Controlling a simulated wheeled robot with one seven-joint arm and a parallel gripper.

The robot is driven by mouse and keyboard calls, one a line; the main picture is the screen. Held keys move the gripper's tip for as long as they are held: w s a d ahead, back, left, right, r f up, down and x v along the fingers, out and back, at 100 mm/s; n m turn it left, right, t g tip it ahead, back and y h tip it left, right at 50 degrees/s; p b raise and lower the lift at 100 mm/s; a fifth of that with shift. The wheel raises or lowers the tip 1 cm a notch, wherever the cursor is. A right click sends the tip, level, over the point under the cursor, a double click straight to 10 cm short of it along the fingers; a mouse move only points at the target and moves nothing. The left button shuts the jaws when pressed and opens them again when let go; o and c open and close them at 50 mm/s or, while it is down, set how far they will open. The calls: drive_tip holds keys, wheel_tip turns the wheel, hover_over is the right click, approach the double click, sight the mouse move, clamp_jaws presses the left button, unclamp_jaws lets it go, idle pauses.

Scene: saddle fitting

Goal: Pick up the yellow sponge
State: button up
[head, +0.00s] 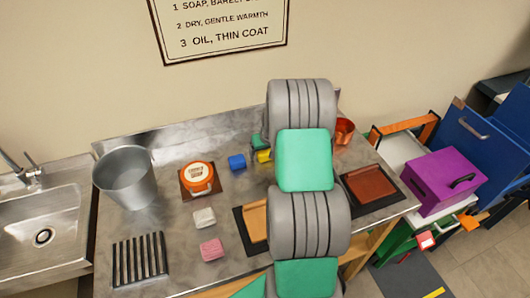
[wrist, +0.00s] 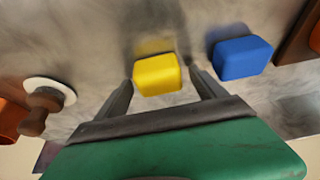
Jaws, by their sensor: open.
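The yellow sponge (wrist: 158,75) is a small block on the grey metal bench. In the wrist view it lies between the tips of the two fingers of my gripper (wrist: 157,88), which are apart with one on each side of it. I cannot tell whether either finger touches it. In the head view only part of the yellow sponge (head: 263,156) shows, since my grey and green arm covers the rest. My gripper is mostly hidden there behind the arm.
A blue sponge (wrist: 242,57) lies just right of the yellow one in the wrist view. A white-rimmed item with a brown knob (wrist: 47,100) is at left. The head view shows a metal bucket (head: 127,178), an orange tin (head: 198,179), a white block (head: 204,218) and a pink block (head: 211,249).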

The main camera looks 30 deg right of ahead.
drive_tip(key=c, duration=1.4)
drive_tip(key=shift+r, duration=0.15)
drive_tip(key=shift+c, duration=0.2)
drive_tip(key=shift+r+b, duration=0.3)
drive_tip(key=shift+b, duration=0.1)
drive_tip(key=s+a+r+b, duration=0.2)
drive_tip(key=a+r+b, duration=0.3)
drive_tip(key=a+r, duration=0.7)
drive_tip(key=shift+s+a+r, duration=0.15)
drive_tip(key=shift+a, duration=0.75)
drive_tip(key=o, duration=0.8)
drive_tip(key=c, duration=0.6)
